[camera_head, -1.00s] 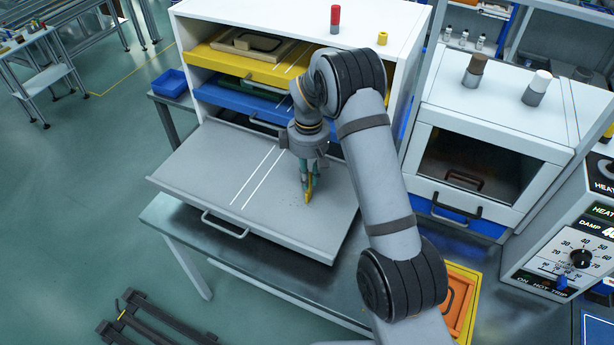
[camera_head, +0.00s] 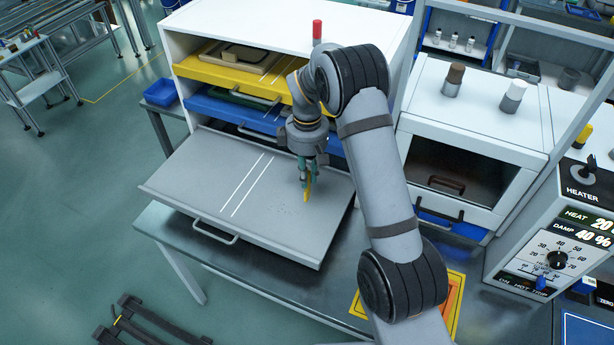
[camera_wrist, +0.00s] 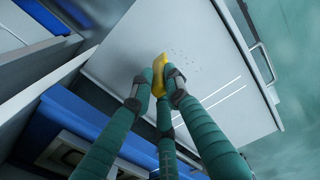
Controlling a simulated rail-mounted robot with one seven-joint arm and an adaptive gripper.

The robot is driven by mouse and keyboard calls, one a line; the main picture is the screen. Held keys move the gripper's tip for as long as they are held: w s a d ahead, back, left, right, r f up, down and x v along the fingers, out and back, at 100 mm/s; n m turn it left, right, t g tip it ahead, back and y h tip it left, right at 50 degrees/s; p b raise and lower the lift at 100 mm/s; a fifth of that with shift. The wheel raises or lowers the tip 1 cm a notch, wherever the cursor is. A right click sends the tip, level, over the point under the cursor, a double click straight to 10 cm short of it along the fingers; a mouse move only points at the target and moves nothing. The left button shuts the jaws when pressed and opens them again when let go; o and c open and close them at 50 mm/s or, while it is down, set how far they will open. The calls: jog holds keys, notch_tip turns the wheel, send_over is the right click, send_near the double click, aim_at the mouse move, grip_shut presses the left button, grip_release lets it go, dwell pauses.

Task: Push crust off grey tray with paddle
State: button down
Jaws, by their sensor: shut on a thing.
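The grey tray (camera_head: 190,175) is a pulled-out drawer panel with two white lines and a front handle. My gripper (camera_head: 307,168) is over its right part, fingers pointing down. Its green fingers are shut on a yellow paddle (camera_head: 307,190), whose lower end is at or just above the tray surface; contact is unclear. In the wrist view, the paddle (camera_wrist: 160,72) shows between the fingertips (camera_wrist: 160,82). Small dark specks, probably the crust (camera_wrist: 178,52), lie on the tray beside the paddle, between it and the white lines.
The white cabinet (camera_head: 186,52) behind holds a yellow drawer (camera_head: 215,72) and a blue drawer (camera_head: 215,107) above the tray. A white chamber (camera_head: 480,110) with a dark opening stands right. A heater panel (camera_head: 565,250) is farther right. The grey bench (camera_head: 190,240) extends below the tray.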

jog(key=shift+a+r+p, duration=0.1)
jog(key=shift+r+p, duration=0.5)
jog(key=shift+r, duration=0.55)
jog(key=shift+f, duration=0.15)
